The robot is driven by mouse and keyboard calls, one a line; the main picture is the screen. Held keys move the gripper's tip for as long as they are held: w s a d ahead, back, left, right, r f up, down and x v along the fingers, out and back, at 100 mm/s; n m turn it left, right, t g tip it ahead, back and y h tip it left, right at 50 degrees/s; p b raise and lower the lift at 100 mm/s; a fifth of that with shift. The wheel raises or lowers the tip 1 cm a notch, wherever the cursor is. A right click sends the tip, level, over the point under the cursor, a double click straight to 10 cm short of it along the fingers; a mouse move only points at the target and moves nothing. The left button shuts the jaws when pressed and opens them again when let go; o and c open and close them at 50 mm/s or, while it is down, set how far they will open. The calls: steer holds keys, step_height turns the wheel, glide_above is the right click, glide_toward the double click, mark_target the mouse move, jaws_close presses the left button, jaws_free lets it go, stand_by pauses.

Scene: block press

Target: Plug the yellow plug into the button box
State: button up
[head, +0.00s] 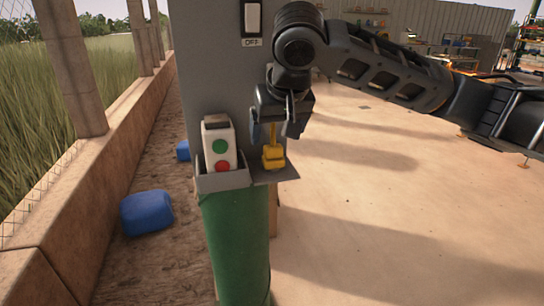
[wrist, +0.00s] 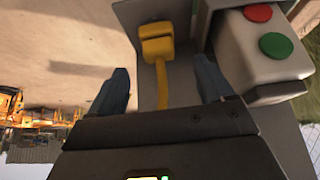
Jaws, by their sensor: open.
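The yellow plug (head: 273,156) sits on a small grey shelf (head: 284,174) to the right of the button box (head: 214,140). A yellow cable rises from the plug toward my gripper in the head view. The button box is pale, with a green button above a red one, and stands in a grey holder. My gripper (head: 271,132) is open just above the plug. The box's socket cannot be made out.
A grey panel with a switch marked OFF (head: 252,20) stands behind the box. A green cylinder (head: 236,240) is below the holder. Blue objects (head: 146,212) lie by the low wall at left. Open sandy floor lies to the right.

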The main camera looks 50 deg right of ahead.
mark_target(273, 146)
steer(key=shift+x, duration=1.3)
steer(key=shift+f, duration=0.1)
steer(key=shift+p+x, duration=0.4)
steer(key=shift+x, duration=2.15)
steer(key=shift+c, duration=0.4)
steer(key=c, duration=1)
